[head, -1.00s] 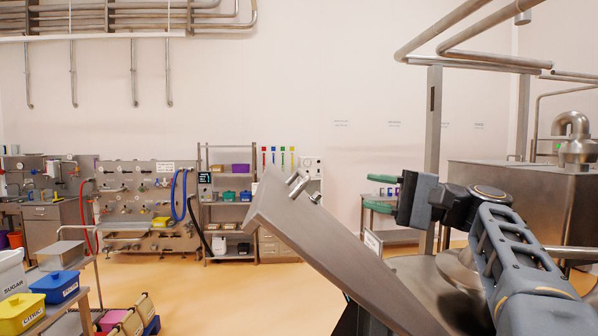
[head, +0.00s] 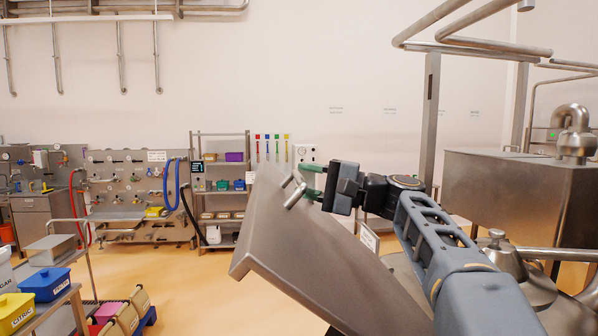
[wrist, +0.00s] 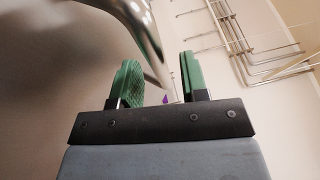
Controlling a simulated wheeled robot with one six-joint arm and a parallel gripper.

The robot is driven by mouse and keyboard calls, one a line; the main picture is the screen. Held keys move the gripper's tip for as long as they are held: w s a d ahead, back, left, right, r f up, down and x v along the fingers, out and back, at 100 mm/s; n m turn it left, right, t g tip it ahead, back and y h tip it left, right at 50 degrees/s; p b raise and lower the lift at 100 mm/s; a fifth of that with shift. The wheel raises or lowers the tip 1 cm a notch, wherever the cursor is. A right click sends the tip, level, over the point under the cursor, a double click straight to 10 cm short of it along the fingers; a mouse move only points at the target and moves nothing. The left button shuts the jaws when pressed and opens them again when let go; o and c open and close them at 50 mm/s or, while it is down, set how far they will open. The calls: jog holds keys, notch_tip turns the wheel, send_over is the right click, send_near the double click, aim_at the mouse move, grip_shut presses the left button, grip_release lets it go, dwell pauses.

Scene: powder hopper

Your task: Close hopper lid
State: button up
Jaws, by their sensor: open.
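The hopper lid (head: 300,250) is a flat steel panel standing open and tilted, at the lower middle of the head view. Its bar handle (head: 294,190) is near the upper edge. My gripper (head: 309,181) is open at the right of the handle, its green fingers pointing left toward it. In the wrist view, the shiny curved handle (wrist: 146,40) passes between the two spread green fingers of the gripper (wrist: 160,78), without clear contact. The lid's blurred grey surface (wrist: 50,65) fills the left side there. The hopper opening is hidden.
A steel vessel top (head: 500,260) lies right of my arm, with a large steel tank (head: 510,195) behind it. Overhead pipes (head: 470,48) cross the upper right. A cart with yellow (head: 14,312) and blue (head: 46,283) bins is at lower left. Open floor lies between.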

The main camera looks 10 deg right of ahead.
jog(key=shift+x, duration=0.9)
jog(key=shift+c, duration=0.2)
grip_shut()
